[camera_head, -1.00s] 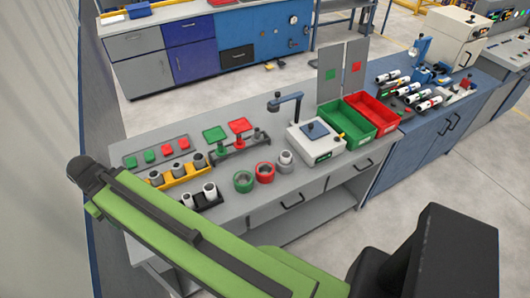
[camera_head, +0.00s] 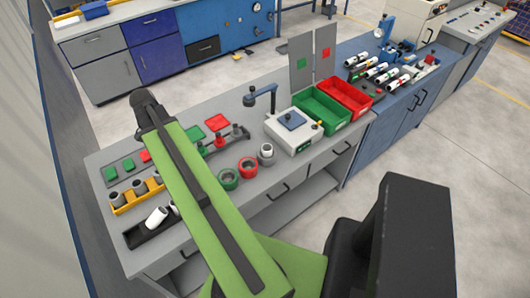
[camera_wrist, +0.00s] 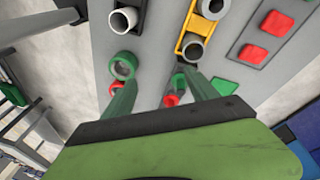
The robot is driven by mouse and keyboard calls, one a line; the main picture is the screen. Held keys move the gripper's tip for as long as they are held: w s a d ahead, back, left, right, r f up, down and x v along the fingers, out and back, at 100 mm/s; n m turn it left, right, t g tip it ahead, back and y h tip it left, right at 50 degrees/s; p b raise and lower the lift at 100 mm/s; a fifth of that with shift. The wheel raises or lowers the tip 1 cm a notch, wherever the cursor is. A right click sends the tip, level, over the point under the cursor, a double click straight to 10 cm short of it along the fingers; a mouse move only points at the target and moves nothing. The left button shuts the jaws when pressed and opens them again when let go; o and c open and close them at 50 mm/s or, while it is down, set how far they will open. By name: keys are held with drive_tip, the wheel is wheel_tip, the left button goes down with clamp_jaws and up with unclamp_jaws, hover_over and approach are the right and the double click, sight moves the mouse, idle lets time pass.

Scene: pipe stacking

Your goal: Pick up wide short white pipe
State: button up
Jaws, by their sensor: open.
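In the head view, a white pipe (camera_head: 157,215) sits in a black holder (camera_head: 139,238) at the bench's front left. Another white pipe (camera_head: 175,209) beside it is partly hidden by my arm. In the wrist view, a white pipe (camera_wrist: 123,20) shows its open end in the black holder, near the top edge. I cannot tell for sure which pipe is the wide short one. My gripper (camera_wrist: 160,78) is open and empty in the wrist view, with its green fingers apart, below the white pipe in the picture. The gripper is not visible in the head view.
A yellow holder (camera_head: 122,210) with grey pipes stands behind the black one. A green ring (camera_head: 228,179), a red ring (camera_head: 247,168) and a grey pipe (camera_head: 265,154) stand right of my arm. Green (camera_head: 323,113) and red (camera_head: 345,97) bins stand farther right.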

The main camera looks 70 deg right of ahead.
drive_tip(key=s+d+r+m+g+p, duration=0.1)
drive_tip(key=s+d+r+m, duration=0.1)
drive_tip(key=s+d+m, duration=0.8)
drive_tip(key=m+g, duration=0.1)
drive_tip(key=m, duration=0.2)
approach(265, 148)
drive_tip(key=b+x, duration=0.1)
drive_tip(key=b, duration=0.2)
drive_tip(key=b+x, duration=0.2)
drive_tip(key=b, duration=0.2)
drive_tip(key=b+x, duration=0.1)
drive_tip(key=b, duration=0.3)
drive_tip(key=shift+w+d+f, duration=0.15)
drive_tip(key=shift+w+f, duration=0.05)
drive_tip(key=shift+w, duration=0.05)
drive_tip(key=shift+s+d+f, duration=0.1)
drive_tip(key=shift+s+f, duration=0.05)
drive_tip(key=shift+f, duration=0.05)
drive_tip(key=shift+r, duration=0.1)
drive_tip(key=b+x, duration=0.5)
drive_tip(key=shift+s, duration=0.1)
drive_tip(key=shift+c, duration=0.2)
clamp_jaws()
